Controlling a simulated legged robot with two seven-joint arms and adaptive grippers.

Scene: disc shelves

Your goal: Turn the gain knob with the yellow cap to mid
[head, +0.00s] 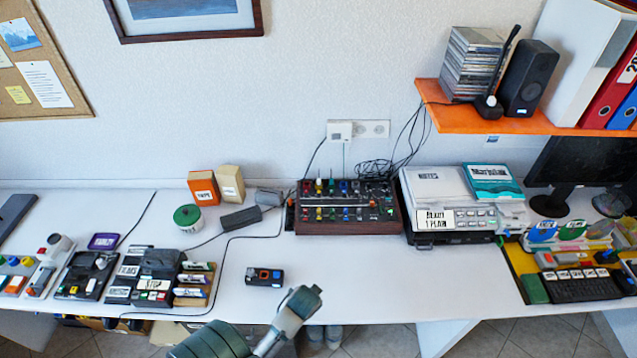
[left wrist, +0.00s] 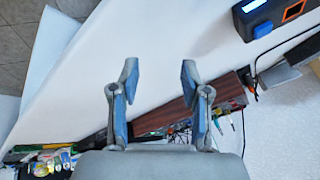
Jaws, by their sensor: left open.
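A mixer (head: 345,227) with a wooden front stands at the back middle of the white table. Coloured caps in rows cover its top. A yellow cap (head: 318,187) shows in the back row near its left end, and another yellow cap (head: 319,214) in a nearer row. Labels and pointer settings are too small to read. In the left wrist view, my left gripper (left wrist: 160,75) is open, with nothing between its fingers. The mixer's wooden side (left wrist: 176,115) shows beyond the fingers, partly hidden by them. My right gripper is not in view.
A small black box with orange and blue parts (head: 264,276) lies in front of the mixer. A printer-like machine (head: 455,217) stands right of the mixer. A green-lidded jar (head: 187,217) and cables are to its left.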

